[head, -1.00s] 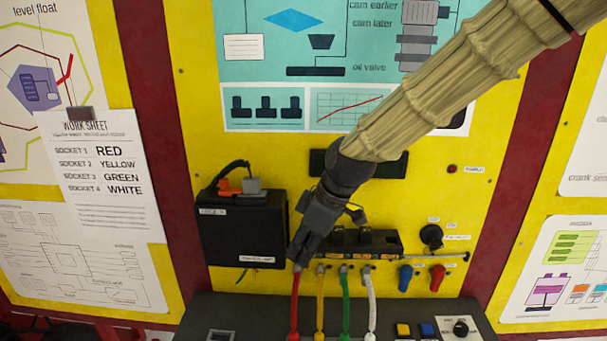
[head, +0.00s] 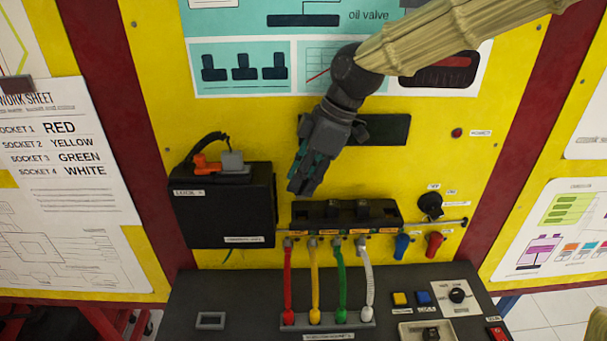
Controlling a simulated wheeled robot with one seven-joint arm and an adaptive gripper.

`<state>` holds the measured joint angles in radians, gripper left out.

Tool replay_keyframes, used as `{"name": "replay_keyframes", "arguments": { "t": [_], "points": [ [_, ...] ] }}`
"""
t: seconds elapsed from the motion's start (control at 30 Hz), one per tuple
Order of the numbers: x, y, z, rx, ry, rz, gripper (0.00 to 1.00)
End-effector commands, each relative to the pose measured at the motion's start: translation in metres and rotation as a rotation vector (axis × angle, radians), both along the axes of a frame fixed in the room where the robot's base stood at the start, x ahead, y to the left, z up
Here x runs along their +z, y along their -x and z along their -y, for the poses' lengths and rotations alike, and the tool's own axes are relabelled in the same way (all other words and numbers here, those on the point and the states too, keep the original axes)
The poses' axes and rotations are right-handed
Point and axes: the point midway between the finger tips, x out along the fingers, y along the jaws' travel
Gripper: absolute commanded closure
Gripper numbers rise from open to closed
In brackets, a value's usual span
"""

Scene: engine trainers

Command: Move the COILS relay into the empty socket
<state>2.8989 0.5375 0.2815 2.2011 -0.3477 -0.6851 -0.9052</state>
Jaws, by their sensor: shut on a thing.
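My gripper (head: 300,186) points down and left in front of the yellow panel, above the left end of the black relay holder (head: 390,211). It is shut on a dark piece at its tips, in keeping with a relay. The piece blends with the dark fingers, and no label on it can be read. The holder has dark relays standing in its middle part. Its small yellow and orange labels are too small to read, so I cannot tell which socket is empty.
A black box (head: 222,215) with an orange and a grey plug is left of the holder. Red, yellow, green and white cables (head: 367,280) hang below the holder to the dark console (head: 240,290). A black knob (head: 430,204) and blue and red parts are at right.

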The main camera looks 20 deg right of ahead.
Motion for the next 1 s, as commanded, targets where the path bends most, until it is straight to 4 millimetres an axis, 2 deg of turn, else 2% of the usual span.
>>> {"name": "replay_keyframes", "arguments": {
  "t": [0.03,0.43,1.0],
  "points": [
    [-0.007,0.000,0.000,0.000,0.000,0.000,0.94],
    [-0.037,0.000,0.000,-0.001,0.000,0.000,0.94],
    [-0.043,0.000,0.000,-0.001,0.000,0.000,0.94]
  ]
}}
